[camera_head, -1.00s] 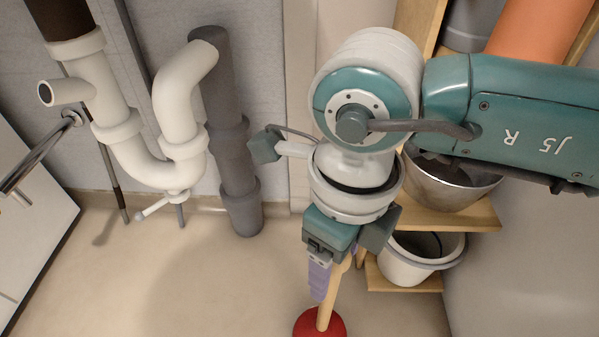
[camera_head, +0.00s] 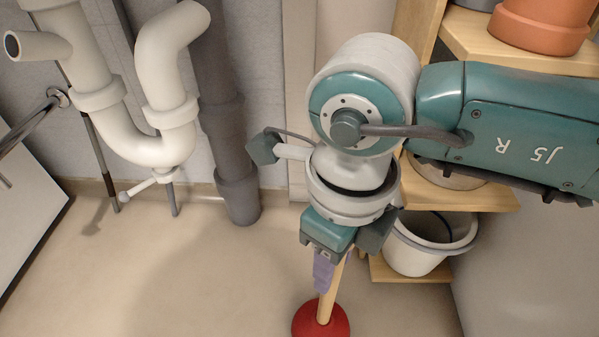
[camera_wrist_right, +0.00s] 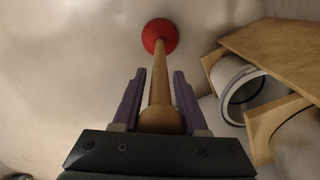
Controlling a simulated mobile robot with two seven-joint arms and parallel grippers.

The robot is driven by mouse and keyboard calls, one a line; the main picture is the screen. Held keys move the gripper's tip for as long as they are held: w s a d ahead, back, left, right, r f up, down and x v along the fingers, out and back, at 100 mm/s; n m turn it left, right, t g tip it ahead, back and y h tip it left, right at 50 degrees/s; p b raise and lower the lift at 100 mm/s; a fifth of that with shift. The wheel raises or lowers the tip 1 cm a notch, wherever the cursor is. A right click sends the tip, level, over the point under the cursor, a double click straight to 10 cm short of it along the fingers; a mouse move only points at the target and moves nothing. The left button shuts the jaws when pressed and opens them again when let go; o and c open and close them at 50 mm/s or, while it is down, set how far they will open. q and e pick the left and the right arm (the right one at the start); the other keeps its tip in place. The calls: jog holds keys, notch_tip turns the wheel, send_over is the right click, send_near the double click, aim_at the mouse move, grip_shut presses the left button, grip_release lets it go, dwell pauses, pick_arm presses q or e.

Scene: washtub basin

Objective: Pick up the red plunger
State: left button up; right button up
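The red plunger has a red rubber cup (camera_head: 321,322) standing on the floor and a light wooden handle (camera_head: 330,292) rising from it. My right gripper (camera_head: 327,276) is at the upper part of the handle, pointing down. In the right wrist view, its two purple fingers (camera_wrist_right: 160,80) stand on either side of the handle (camera_wrist_right: 160,92), with narrow gaps showing, so it looks open around it. The handle's top end is near the palm, and the cup (camera_wrist_right: 160,36) is beyond the fingertips. My left gripper is not in view.
A wooden shelf (camera_head: 465,195) stands at the right, with a white bucket (camera_head: 420,262) on its low board and a terracotta pot (camera_head: 540,35) higher up. White drain pipes (camera_head: 165,150) and a grey pipe (camera_head: 237,190) are at the left. Floor left of the plunger is clear.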

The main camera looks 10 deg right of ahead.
grip_shut()
jog(key=shift+r, duration=0.1)
dwell(0.4)
